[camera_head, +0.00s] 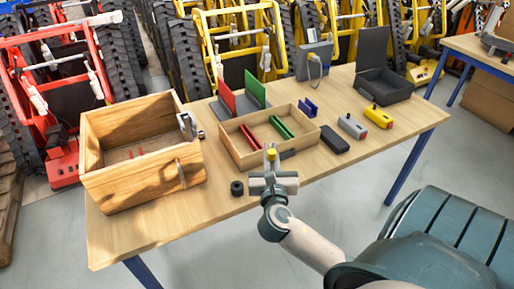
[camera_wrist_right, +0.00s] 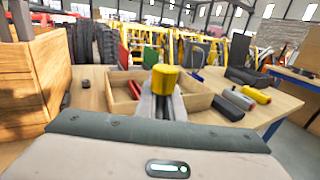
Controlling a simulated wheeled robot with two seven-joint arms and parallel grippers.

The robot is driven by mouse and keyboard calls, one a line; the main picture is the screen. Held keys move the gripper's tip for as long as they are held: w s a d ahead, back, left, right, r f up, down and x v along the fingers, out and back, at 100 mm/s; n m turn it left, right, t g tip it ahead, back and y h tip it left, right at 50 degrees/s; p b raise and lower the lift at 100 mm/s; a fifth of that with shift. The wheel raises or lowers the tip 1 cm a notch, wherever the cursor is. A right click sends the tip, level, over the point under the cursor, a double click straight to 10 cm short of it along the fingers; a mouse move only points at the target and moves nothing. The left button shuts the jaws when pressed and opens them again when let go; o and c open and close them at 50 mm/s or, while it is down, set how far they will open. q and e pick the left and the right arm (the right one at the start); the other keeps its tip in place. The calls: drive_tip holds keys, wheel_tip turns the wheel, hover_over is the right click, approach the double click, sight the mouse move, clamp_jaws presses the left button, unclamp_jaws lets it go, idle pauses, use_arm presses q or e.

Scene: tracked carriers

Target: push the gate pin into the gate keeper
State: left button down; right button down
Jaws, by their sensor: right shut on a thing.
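My right gripper (camera_head: 271,164) is shut on a pin with a yellow knob, which I take to be the gate pin (camera_head: 271,153); the yellow knob (camera_wrist_right: 165,79) also shows at the middle of the right wrist view. It is held up in front of the small parts tray. The wooden crate (camera_head: 140,185) stands to the left. A grey metal fitting (camera_head: 187,126) sits at its right corner, and a thin metal piece (camera_head: 181,173) is on its right front side. I cannot tell which is the gate keeper. The pin is apart from the crate. My left gripper is out of view.
A shallow wooden tray (camera_head: 240,153) holds red and green parts behind my right gripper. A small black cylinder (camera_head: 237,188) lies between crate and gripper. A black case (camera_head: 335,140), grey block (camera_head: 352,126) and yellow block (camera_head: 378,116) lie right. The table's front edge is mostly clear.

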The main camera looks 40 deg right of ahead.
drive_tip(key=shift+s+d+r, duration=0.3)
drive_tip(key=shift+s, duration=0.05)
idle(0.4)
